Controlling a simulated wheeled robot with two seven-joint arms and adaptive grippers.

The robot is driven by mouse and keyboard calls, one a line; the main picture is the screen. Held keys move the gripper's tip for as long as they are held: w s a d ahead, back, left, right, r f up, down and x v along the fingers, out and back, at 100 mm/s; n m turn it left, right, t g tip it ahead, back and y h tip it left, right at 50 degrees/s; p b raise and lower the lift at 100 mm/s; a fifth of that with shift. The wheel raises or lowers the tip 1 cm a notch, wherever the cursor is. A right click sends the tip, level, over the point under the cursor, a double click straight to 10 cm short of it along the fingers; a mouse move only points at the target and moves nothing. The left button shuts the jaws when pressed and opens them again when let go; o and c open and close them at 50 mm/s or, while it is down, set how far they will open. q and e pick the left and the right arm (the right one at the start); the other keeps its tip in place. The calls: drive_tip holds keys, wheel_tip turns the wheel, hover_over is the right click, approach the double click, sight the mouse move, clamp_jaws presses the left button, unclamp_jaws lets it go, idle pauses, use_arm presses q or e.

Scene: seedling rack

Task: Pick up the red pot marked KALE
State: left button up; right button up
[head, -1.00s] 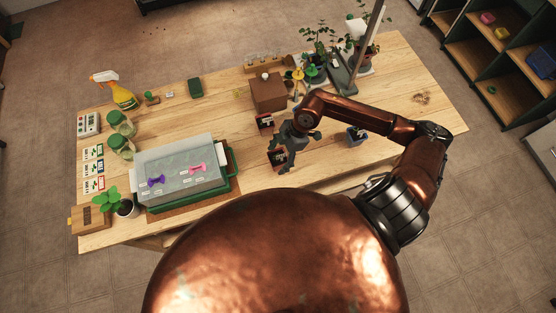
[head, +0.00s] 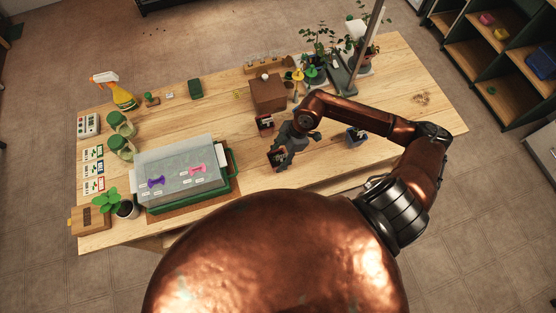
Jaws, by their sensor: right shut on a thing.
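My right gripper (head: 282,158) reaches over the table from the right and is shut on a small dark pot with a red front (head: 277,157). The fingers hide part of this pot. Its marking is too small to read, so I cannot tell whether it says KALE. A second small pot with a red front (head: 265,123) stands just behind the gripper, beside the brown box. A pot with a blue front (head: 356,136) stands to the right, beyond my right forearm. My left gripper is not in view.
A green tray with a clear lid (head: 228,160) lies left of the gripper, with purple and pink handles on the lid. A brown box (head: 268,94) stands behind. Potted plants and a post crowd the back right. The table right of the blue pot has free room.

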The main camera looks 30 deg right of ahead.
sight(274, 160)
drive_tip(key=shift+r, duration=0.45)
wheel_tip(274, 160, up, 2)
drive_tip(key=shift+r, duration=0.15)
drive_tip(key=s+d+r+p, duration=0.1)
drive_tip(key=s+d+r, duration=0.3)
drive_tip(key=s+r, duration=0.5)
drive_tip(key=s, duration=0.4)
drive_tip(key=shift+r+p, duration=0.4)
